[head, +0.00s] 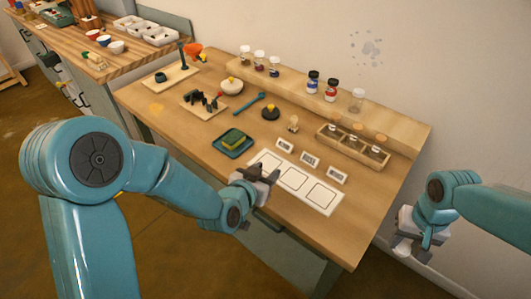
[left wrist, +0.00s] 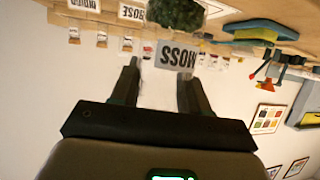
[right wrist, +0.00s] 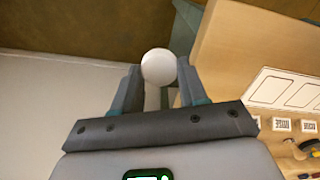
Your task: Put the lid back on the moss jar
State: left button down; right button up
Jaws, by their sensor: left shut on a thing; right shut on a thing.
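My left gripper (head: 264,178) is above the front edge of the table, by the left end of the white mat. In the left wrist view its fingers (left wrist: 160,92) are shut on the clear moss jar (left wrist: 158,88). The jar's MOSS label (left wrist: 178,55) and dark green contents (left wrist: 176,12) show, upside down in this view. The jar is not clear in the head view. My right gripper (head: 414,240) is off the table's right side, shut on a round white piece (right wrist: 158,67), seemingly the lid. The piece also shows in the head view (head: 402,248). Jar and lid are far apart.
The white mat (head: 334,204) with three outlined squares lies at the front, small label cards (head: 310,160) behind it. A teal tray (head: 219,147) with a sponge (head: 234,138) is left of it. A compartment box (head: 326,135) and several jars (head: 331,90) stand further back.

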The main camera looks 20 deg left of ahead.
pick_arm(q)
jog(key=s+d+f+m+g+h, duration=0.1)
jog(key=d+m+g+h, duration=0.1)
jog(key=d, duration=0.3)
jog(key=s+d+f+m+g+h, duration=0.1)
jog(key=s+d+m+g+h, duration=0.1)
jog(key=d+m+h, duration=0.2)
jog(key=s+d+f+m+g+h, duration=0.1)
jog(key=d+m+g+h, duration=0.1)
jog(key=d+m+h, duration=0.1)
jog(key=shift+s+d+f+m+g+h, duration=0.15)
jog(key=shift+d+m, duration=0.1)
jog(key=shift+d, duration=0.2)
jog(key=shift+w+d+f+m+g+h, duration=0.1)
jog(key=shift+d+m, duration=0.1)
jog(key=shift+d, duration=0.3)
jog(key=shift+s+d+f+m+g+h, duration=0.15)
jog(key=shift+d+m, duration=0.1)
jog(key=shift+d, duration=0.2)
jog(key=shift+s+d, duration=0.1)
jog(key=shift+d, duration=0.15)
jog(key=shift+a, duration=0.1)
